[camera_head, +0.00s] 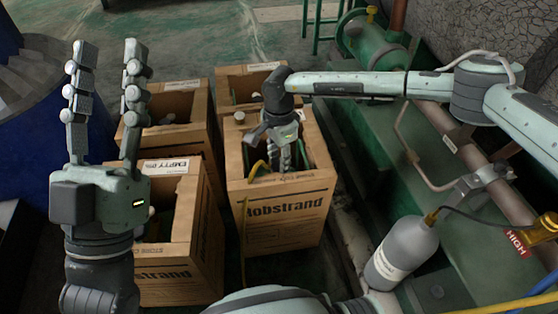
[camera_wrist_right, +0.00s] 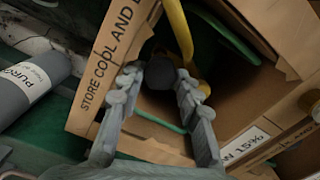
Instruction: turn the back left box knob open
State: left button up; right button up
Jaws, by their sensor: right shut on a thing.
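The back left box (camera_head: 190,108) is an open brown carton with a grey knob (camera_head: 167,118) inside it. My left gripper (camera_head: 106,58) is open and empty, fingers up, in front of and left of that box. My right gripper (camera_head: 285,160) reaches down into the front right box (camera_head: 282,207). In the right wrist view, the right gripper (camera_wrist_right: 158,95) has its fingers on both sides of a dark round knob (camera_wrist_right: 158,72) in a carton with a yellow hose (camera_wrist_right: 178,30). The fingertips partly hide the knob.
A front left box (camera_head: 178,255) labelled EMPTY and a back right box (camera_head: 233,92) stand close by. A blue drum (camera_head: 40,100) is at left. Open floor lies behind the boxes.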

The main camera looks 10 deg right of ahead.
jog(key=o, duration=1.1)
jog(key=shift+o, duration=0.2)
jog(key=shift+r, duration=0.1)
jog(key=shift+r, duration=3.95)
